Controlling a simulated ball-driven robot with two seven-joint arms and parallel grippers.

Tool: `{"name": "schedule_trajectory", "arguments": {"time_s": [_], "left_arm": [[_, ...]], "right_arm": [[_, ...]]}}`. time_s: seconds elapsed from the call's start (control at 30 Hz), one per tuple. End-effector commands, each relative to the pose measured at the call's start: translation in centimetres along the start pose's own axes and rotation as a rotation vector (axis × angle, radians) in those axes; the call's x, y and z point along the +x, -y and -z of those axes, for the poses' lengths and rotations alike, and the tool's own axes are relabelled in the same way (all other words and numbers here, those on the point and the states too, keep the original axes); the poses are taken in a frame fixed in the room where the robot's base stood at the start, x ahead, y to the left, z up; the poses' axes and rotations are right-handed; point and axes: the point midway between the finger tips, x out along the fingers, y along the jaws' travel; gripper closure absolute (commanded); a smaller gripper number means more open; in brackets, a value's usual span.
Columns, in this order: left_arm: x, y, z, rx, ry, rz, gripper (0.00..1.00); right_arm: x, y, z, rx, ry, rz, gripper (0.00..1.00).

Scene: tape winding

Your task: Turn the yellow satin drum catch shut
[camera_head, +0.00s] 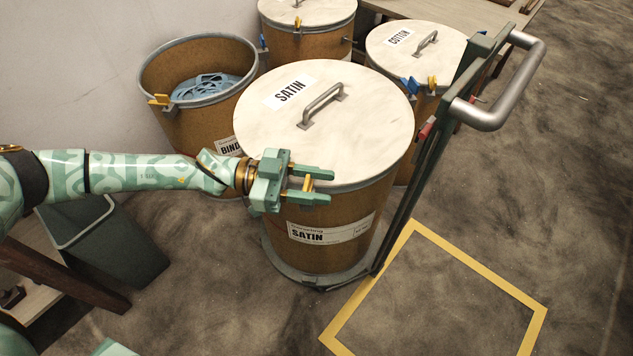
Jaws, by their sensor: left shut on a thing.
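The satin drum (340,216) stands in the middle of the view, brown-sided, with a SATIN label on its side. Its pale lid (365,110) lies on top, with a grey bar handle (323,104) and another SATIN label. My left gripper (318,186) is at the front rim of the drum, just below the lid's edge. It is shut on the yellow catch (308,184), which shows as a small yellow piece between the fingers. The fingers hide most of the catch, so its exact angle is hard to tell. My right gripper is not in view.
A hand truck (432,150) with a grey handle (505,95) stands against the drum's right side. An open drum (205,125) holds blue tape at the back left. Lidded drums (310,40) and (395,60) stand behind. A yellow floor outline (480,275) encloses bare floor.

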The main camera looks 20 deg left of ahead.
Motion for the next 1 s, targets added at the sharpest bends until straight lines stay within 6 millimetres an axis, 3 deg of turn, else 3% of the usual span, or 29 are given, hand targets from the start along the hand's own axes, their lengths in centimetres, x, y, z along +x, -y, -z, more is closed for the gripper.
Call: {"name": "schedule_trajectory", "arguments": {"time_s": [0.37,0.4,0.47,1.0], "left_arm": [[0.03,0.02,0.05,0.0,-0.002,-0.003,0.86],[0.03,0.02,0.06,0.0,-0.002,-0.003,0.55],[0.04,0.02,0.06,0.0,-0.002,-0.003,0.42],[-0.74,0.03,0.15,0.0,-0.002,-0.002,0.42]], "right_arm": [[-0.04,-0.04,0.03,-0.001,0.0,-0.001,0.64],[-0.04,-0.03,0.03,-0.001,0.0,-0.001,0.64],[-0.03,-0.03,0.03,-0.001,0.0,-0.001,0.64],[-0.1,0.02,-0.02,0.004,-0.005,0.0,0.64]]}}
